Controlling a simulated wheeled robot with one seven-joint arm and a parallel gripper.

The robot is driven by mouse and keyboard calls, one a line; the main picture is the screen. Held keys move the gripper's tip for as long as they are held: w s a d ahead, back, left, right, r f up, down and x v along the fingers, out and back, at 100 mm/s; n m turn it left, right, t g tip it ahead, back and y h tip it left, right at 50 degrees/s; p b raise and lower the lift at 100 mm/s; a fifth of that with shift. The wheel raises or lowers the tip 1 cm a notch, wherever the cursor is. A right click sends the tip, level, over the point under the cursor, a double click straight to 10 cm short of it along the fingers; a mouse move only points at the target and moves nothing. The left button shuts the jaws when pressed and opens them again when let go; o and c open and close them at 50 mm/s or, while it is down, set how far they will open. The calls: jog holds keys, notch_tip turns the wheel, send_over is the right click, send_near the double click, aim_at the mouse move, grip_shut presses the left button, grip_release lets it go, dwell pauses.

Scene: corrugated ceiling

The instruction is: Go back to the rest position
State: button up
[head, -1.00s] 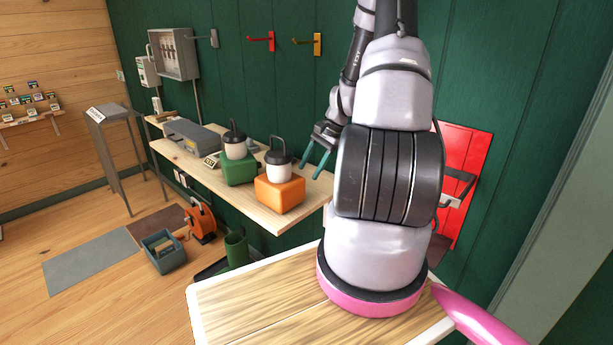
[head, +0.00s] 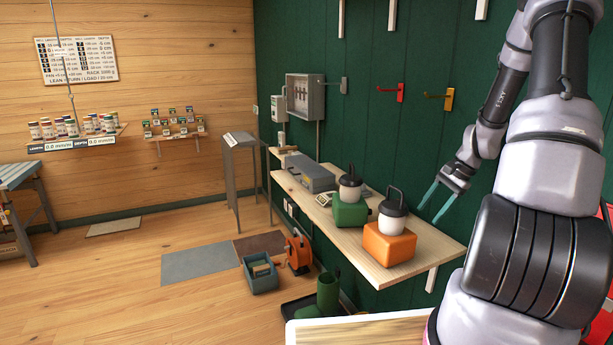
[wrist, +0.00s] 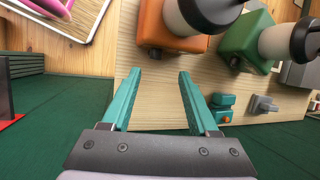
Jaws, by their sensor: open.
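My gripper (head: 440,198) is open and empty, with two teal fingers apart. In the head view it hangs at the right end of the wooden wall shelf, beside the orange block (head: 389,245). In the wrist view my gripper (wrist: 153,85) shows spread fingers over the bare wood, with the orange block (wrist: 158,28) just beyond the tips. A white jar with a dark handled lid (head: 392,214) sits on the orange block. A similar jar (head: 350,187) sits on the green block (head: 349,211) farther along. My arm reaches down from the upper right.
The wall shelf (head: 440,250) also holds a grey case (head: 304,176). Red (head: 392,91) and yellow (head: 441,97) hooks are on the green wall. A teal bin (head: 262,275), an orange reel (head: 299,252) and green boots (head: 328,292) stand on the floor. Open floor lies at left.

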jog(key=s+a+r+n+t+h, duration=0.15)
jog(key=s+a+r, duration=0.3)
jog(key=r, duration=0.45)
jog(key=s+a+r+n+t+h, duration=0.1)
jog(key=s+a+r+n, duration=0.3)
jog(key=r, duration=0.5)
jog(key=s+a+r+n+t+h, duration=0.1)
jog(key=s+a+r, duration=0.1)
jog(key=a+r, duration=0.55)
jog(key=s+a+r+n+t, duration=0.1)
jog(key=s+r+n+t, duration=0.1)
jog(key=s+r, duration=0.4)
jog(key=shift+s+a, duration=0.15)
jog(key=shift+s, duration=1.1)
